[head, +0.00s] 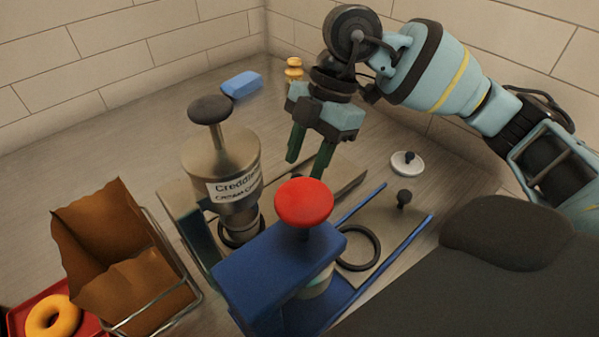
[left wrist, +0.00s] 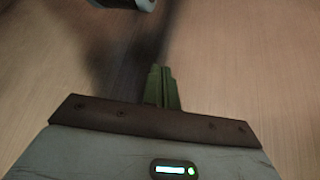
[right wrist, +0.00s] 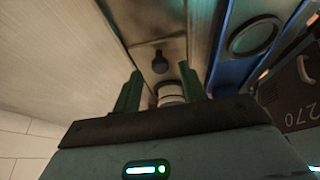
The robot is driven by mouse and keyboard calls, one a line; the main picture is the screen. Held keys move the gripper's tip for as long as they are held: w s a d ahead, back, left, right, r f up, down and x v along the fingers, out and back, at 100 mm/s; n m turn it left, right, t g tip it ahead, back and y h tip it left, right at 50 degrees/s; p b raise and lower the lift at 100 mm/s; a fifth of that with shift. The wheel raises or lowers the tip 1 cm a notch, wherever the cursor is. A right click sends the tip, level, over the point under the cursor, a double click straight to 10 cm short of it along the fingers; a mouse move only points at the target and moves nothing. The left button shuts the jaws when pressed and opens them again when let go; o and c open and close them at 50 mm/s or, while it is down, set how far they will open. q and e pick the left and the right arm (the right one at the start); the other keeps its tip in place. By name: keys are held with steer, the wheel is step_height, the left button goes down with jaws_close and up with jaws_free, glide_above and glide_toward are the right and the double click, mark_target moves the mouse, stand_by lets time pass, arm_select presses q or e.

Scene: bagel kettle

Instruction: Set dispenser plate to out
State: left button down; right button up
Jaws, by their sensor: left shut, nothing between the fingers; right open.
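A metal dispenser (head: 222,160) with a dark top knob and a printed label stands left of centre in the head view. Its plate (right wrist: 176,50) shows in the right wrist view as a flat metal strip with a small dark knob (right wrist: 158,62). My right gripper (head: 305,168) is open, fingers pointing down, just right of the dispenser. In the right wrist view (right wrist: 160,72) the dark knob appears between the fingertips, with no visible contact. The gripper hides part of the plate in the head view. My left gripper (left wrist: 160,72) is shut and empty, seen only in the left wrist view.
A blue press (head: 285,265) with a red knob (head: 303,202) and its own knobbed, ringed plate (head: 378,235) stands in front. A white lid (head: 406,164), a blue block (head: 241,84) and a paper bag (head: 120,245) in a wire rack are around.

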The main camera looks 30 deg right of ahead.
mark_target(300, 175)
steer(key=shift+x, duration=1.85)
steer(key=shift+c, duration=0.4)
jaws_close()
